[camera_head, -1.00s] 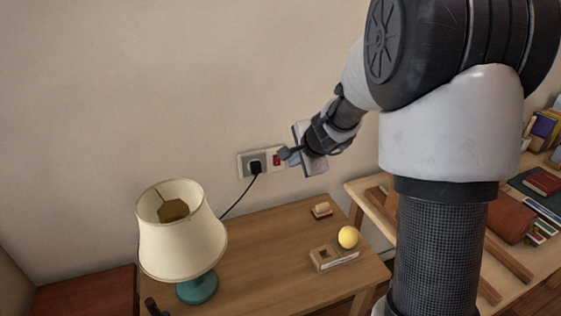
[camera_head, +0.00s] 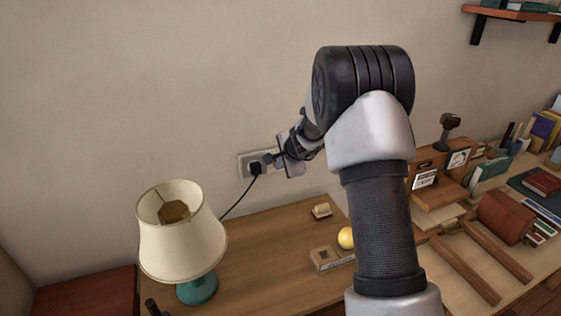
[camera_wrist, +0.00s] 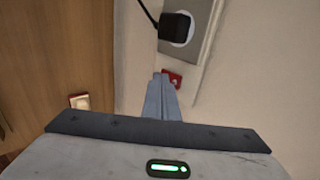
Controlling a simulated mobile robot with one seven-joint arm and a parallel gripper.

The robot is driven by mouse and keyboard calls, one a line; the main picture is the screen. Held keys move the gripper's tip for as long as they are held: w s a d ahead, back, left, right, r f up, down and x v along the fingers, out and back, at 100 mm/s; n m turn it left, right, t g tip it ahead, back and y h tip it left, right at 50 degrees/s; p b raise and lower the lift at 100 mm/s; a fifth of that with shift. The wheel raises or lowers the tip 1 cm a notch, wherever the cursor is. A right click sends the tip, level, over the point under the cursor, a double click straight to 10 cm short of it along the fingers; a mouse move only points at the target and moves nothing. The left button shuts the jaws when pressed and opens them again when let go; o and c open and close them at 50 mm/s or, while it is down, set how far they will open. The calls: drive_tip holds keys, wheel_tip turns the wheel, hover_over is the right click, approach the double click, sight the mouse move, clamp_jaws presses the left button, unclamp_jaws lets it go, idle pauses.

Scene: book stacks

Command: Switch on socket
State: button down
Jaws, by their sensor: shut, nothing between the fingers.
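The wall socket (camera_head: 243,165) is a pale plate on the wall above the desk, with a black plug (camera_head: 256,168) in it. The socket plate (camera_wrist: 208,35) and plug (camera_wrist: 176,26) also show at the top of the wrist view. Its red switch (camera_wrist: 174,79) shows in the wrist view, partly behind my fingertips; in the head view my gripper hides it. My gripper (camera_head: 270,158) is shut and empty, with its tips at the switch. In the wrist view my gripper (camera_wrist: 161,75) overlaps the switch's left edge; I cannot tell whether they touch or how the switch is set.
A lamp (camera_head: 182,237) with a cream shade and teal base stands on the wooden desk (camera_head: 255,262). A black cord (camera_head: 237,202) runs from the plug toward it. A wooden block (camera_head: 325,258) and yellow ball (camera_head: 346,238) lie on the desk. Books crowd the right table.

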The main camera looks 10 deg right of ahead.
idle(0.3)
drive_tip(key=shift+w+f, duration=0.1)
drive_tip(key=shift+w, duration=0.1)
drive_tip(key=shift+r+p, duration=0.55)
drive_tip(key=shift+r, duration=0.3)
